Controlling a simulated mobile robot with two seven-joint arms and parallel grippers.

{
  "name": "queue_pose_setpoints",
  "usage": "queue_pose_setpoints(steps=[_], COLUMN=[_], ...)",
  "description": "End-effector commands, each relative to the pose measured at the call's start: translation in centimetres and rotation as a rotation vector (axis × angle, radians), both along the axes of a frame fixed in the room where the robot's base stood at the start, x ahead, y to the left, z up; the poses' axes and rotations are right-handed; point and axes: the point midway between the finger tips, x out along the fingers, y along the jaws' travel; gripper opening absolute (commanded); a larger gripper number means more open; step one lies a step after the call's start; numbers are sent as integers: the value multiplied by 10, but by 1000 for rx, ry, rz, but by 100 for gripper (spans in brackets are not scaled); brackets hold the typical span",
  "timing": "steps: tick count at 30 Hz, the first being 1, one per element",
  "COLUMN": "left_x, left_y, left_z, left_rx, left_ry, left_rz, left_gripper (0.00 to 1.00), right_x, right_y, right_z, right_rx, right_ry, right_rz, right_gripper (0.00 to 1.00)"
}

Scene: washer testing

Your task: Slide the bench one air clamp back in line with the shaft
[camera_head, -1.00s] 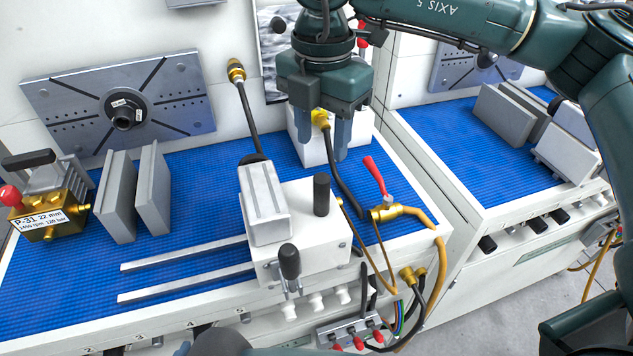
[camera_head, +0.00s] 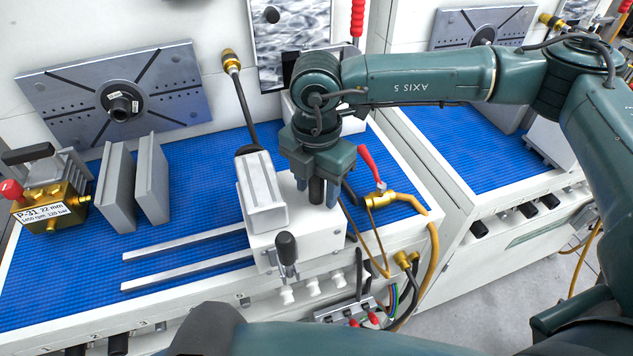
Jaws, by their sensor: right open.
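The bench one air clamp (camera_head: 318,238) is a white block with a grey ribbed cylinder (camera_head: 262,195) on top, at the right end of two metal rails (camera_head: 188,238). A black lever with a rounded knob (camera_head: 286,250) stands on its front. My right gripper (camera_head: 317,192) points down over the clamp, open, with the clamp's upright black post (camera_head: 317,190) between its fingers. Contact with the post cannot be told. The shaft hub (camera_head: 120,107) sits in the grey slotted plate on the back wall, left of the clamp. My left gripper is not in view.
Two grey upright plates (camera_head: 152,178) and a brass pump labelled P-31 (camera_head: 50,205) stand on the blue mat (camera_head: 200,290) at left. A red-handled brass valve (camera_head: 375,195) and hoses are right of the clamp. The mat around the rails is clear.

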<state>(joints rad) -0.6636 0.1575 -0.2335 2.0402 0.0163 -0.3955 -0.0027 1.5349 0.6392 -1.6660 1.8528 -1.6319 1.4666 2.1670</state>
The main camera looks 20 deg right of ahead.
Motion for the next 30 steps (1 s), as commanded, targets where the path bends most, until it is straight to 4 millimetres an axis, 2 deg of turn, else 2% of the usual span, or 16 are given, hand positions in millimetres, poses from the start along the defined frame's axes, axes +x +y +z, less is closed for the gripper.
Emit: queue_pose_setpoints(steps=[2, 18, 30], left_x=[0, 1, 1], left_y=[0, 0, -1], left_z=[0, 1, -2], left_rx=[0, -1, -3], left_ry=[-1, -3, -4], left_rz=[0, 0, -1], left_gripper=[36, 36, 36], right_x=[0, 0, 0], right_y=[0, 0, 5], right_z=[0, 1, -1], right_rx=[0, -1, 0], right_ry=[0, 1, 0], right_rz=[0, 0, 1], right_gripper=[45, 1, 0])
